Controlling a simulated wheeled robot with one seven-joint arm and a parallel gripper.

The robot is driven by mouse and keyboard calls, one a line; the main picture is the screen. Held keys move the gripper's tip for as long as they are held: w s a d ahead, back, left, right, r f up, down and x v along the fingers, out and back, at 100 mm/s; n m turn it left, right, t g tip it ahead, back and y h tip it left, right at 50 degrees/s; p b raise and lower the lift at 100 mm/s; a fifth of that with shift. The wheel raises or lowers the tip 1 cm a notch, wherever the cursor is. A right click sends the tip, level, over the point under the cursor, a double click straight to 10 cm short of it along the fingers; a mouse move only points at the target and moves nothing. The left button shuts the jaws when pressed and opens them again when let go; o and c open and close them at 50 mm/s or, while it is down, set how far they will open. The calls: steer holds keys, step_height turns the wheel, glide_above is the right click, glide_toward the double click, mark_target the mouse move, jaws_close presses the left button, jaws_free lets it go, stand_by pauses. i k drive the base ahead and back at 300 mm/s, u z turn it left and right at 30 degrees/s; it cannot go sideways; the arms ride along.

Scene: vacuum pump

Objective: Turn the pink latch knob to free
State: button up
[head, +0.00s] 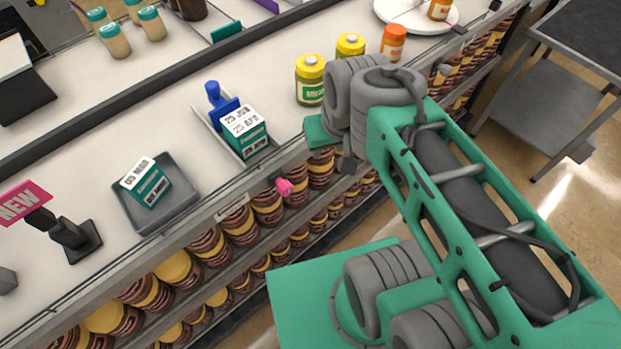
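The pink latch knob (284,187) sticks out from the front edge of the upper shelf, left of my arm. It is small here, and its turn angle cannot be read. My gripper is mostly hidden by my grey and green wrist; only a dark part of the arm's end (347,163) shows, to the right of the knob and apart from it in the picture. Its fingertips cannot be made out. Nothing is seen touching the knob.
Yellow-capped jars (310,80) stand close to my wrist. Several brown jars (268,207) fill the shelf below. A metal cart (545,105) stands right.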

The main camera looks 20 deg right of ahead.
mark_target(283, 186)
steer(key=z, duration=0.1)
steer(key=k, duration=0.95)
steer(key=u, duration=1.5)
